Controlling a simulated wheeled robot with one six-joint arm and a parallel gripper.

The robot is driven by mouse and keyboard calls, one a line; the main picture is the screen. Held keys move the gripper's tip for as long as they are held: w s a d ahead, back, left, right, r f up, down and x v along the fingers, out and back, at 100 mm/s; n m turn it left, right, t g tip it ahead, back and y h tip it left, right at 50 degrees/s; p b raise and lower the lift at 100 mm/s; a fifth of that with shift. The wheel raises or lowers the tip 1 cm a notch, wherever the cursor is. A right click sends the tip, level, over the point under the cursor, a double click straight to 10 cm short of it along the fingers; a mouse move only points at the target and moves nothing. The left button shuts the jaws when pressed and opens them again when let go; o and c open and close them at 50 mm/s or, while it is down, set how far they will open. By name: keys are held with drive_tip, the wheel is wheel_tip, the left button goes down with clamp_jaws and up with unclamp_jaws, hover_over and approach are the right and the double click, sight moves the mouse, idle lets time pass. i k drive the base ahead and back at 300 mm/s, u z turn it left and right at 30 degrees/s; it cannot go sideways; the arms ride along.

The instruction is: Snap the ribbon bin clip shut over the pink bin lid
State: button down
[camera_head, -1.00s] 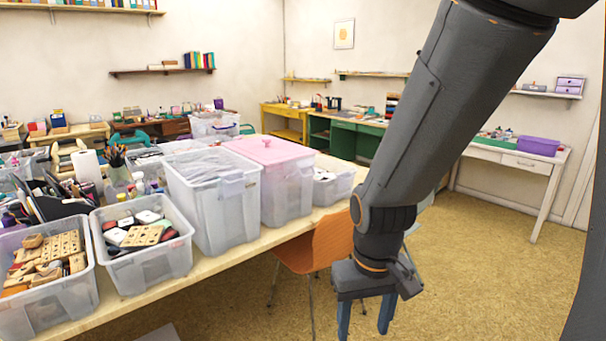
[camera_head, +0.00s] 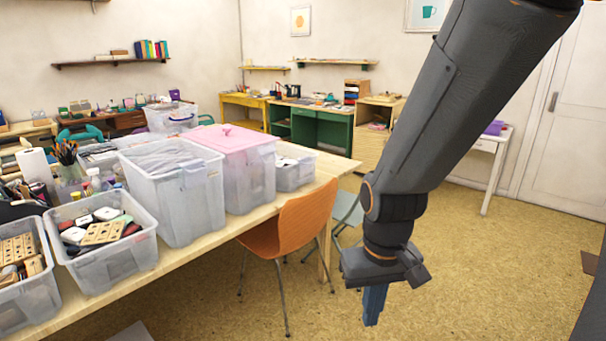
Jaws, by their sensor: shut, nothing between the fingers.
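The pink bin lid (camera_head: 222,138) lies on a clear bin (camera_head: 250,181) on the long wooden table. The bin's front and right sides show. A ribbon bin clip cannot be made out on it at this size. My gripper (camera_head: 374,305) points down over the floor, right of the table and well apart from the pink-lidded bin. Its blue fingers are together and empty.
A tall clear bin (camera_head: 190,212) stands left of the pink-lidded one, and a low bin (camera_head: 296,170) stands right of it. An orange chair (camera_head: 292,222) stands at the table's edge. The floor (camera_head: 470,270) to the right is open.

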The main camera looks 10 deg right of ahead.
sight(264, 153)
drive_tip(key=z, duration=0.8)
drive_tip(key=k, duration=1.1)
drive_tip(key=z, duration=0.8)
drive_tip(key=i, duration=1.2)
drive_tip(key=u, duration=1.35)
drive_tip(key=i, duration=0.85)
drive_tip(key=u, duration=1)
